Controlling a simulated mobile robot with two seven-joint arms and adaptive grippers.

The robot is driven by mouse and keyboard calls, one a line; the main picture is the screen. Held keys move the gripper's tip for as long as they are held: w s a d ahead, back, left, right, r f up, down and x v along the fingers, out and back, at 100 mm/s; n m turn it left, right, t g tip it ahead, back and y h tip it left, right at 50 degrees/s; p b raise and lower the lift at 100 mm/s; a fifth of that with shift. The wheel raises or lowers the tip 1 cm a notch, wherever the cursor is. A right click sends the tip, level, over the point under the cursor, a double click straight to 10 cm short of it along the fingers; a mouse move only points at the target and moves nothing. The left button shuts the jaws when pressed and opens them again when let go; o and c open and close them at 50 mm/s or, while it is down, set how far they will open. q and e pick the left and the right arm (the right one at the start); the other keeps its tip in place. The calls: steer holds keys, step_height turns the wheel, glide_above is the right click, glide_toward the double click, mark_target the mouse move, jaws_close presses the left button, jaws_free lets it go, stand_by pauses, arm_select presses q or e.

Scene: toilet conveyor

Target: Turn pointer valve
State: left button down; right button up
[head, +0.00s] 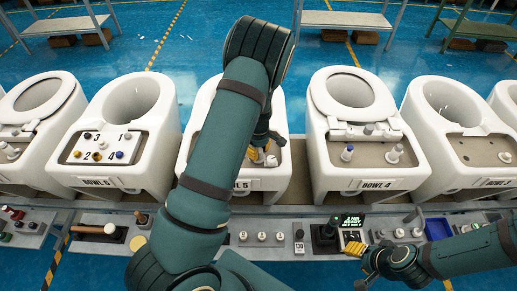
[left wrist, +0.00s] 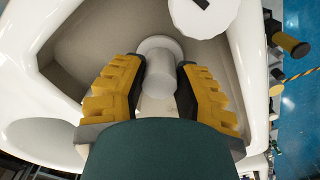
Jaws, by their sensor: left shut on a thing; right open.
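My left gripper (head: 264,156) is at the rear deck of the toilet marked bowl 5 (head: 280,185). Its yellow fingers are mostly hidden by my arm in the head view. In the left wrist view, my left gripper (left wrist: 160,78) is shut on a pale grey-white cylinder (left wrist: 159,65) with a wider round end. A white disc with a black mark (left wrist: 203,17) lies just beyond it. I cannot tell which of these is the pointer valve.
Other toilets stand in a row, such as bowl 6 (head: 130,105) and bowl 4 (head: 352,120). The front bench holds several small knobs, a wooden-handled mallet (head: 98,229), a green display (head: 352,220) and a blue tray (head: 438,229). Racks stand behind on open blue floor.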

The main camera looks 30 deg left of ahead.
mark_target(259, 150)
arm_select(q)
steer(key=shift+d+n, duration=0.15)
steer(key=shift+n, duration=0.35)
steer(key=shift+f, duration=0.1)
steer(key=c, duration=0.6)
jaws_free()
steer(key=shift+r, duration=0.45)
step_height(259, 150, up, 11)
